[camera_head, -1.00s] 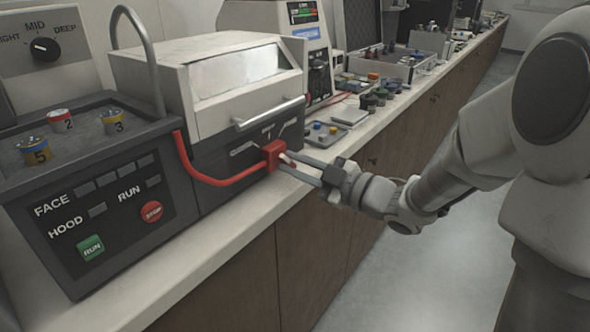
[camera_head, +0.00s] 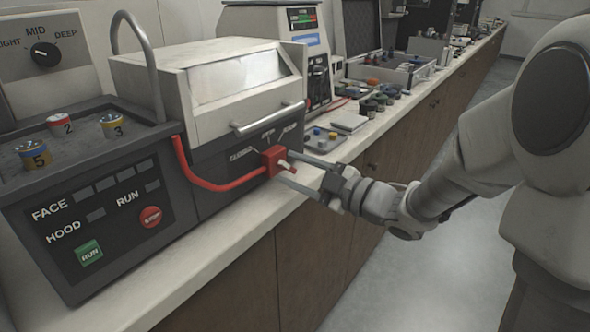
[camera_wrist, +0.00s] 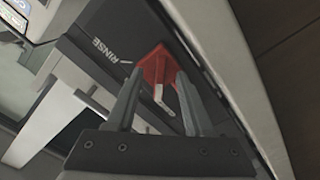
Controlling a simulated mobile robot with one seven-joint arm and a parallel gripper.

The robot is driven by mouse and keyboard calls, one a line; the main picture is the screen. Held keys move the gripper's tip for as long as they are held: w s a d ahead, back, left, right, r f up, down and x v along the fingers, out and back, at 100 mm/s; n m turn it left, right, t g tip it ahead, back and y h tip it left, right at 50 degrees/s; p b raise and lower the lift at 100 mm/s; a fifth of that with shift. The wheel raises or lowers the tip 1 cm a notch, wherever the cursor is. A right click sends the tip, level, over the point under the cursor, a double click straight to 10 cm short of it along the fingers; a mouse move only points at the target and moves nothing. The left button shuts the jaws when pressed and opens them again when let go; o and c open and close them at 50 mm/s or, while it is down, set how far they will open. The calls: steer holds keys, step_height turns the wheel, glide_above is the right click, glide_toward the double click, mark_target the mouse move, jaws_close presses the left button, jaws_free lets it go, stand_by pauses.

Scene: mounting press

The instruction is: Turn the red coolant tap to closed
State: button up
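The red coolant tap (camera_head: 272,158) sits on the front of the dark machine base, at the end of a red hose. Its short lever (camera_head: 284,165) has a pale tip. The words CLOSED, OPEN and RINSE are marked on the panel around it. I cannot tell which mark the lever points at. My gripper (camera_head: 285,165) is open, one finger above and one below the lever, with a gap on both sides. In the wrist view the red tap (camera_wrist: 153,66) and its pale lever tip (camera_wrist: 161,95) show between the parted fingers. RINSE is legible at upper left there.
The red hose (camera_head: 215,186) runs left from the tap. A machine hood with a metal bar handle (camera_head: 268,119) is above it. A grey tray with small coloured pieces (camera_head: 322,140) lies on the counter behind my gripper. The floor (camera_head: 400,285) in front is clear.

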steer(key=p+v, duration=0.4)
steer(key=v, duration=1.3)
steer(key=shift+s+d, duration=0.2)
